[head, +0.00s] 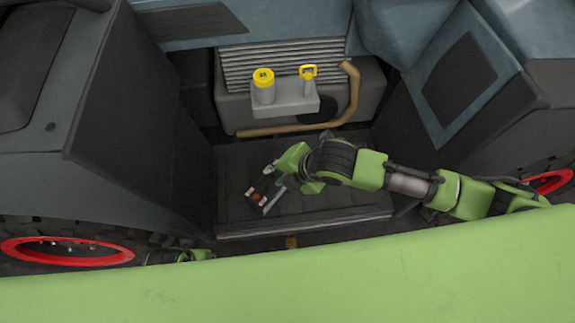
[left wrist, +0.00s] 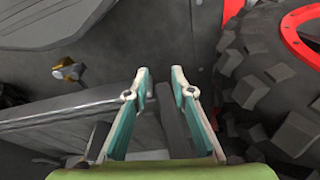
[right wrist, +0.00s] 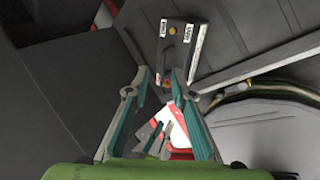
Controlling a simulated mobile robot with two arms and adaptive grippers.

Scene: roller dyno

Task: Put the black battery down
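A dark block with pale labels and an orange spot, which looks like the black battery (right wrist: 176,45), lies just beyond my right fingertips in the right wrist view. In the head view it is hard to tell from the dark tray (head: 232,180); red and white bits show there. My right gripper (right wrist: 162,76) has its fingers apart over the block's near end; contact is not clear. It also shows low over the tray in the head view (head: 285,180). My left gripper (left wrist: 160,76) is open and empty beside a tyre.
A grey housing (head: 240,112) with a yellow-capped reservoir (head: 264,86) and a yellow handle (head: 308,72) stands behind the tray. A tan pipe (head: 353,95) runs along it. Dark side walls (head: 135,120) flank the bay. A knobbly tyre (left wrist: 265,75) is close to my left gripper.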

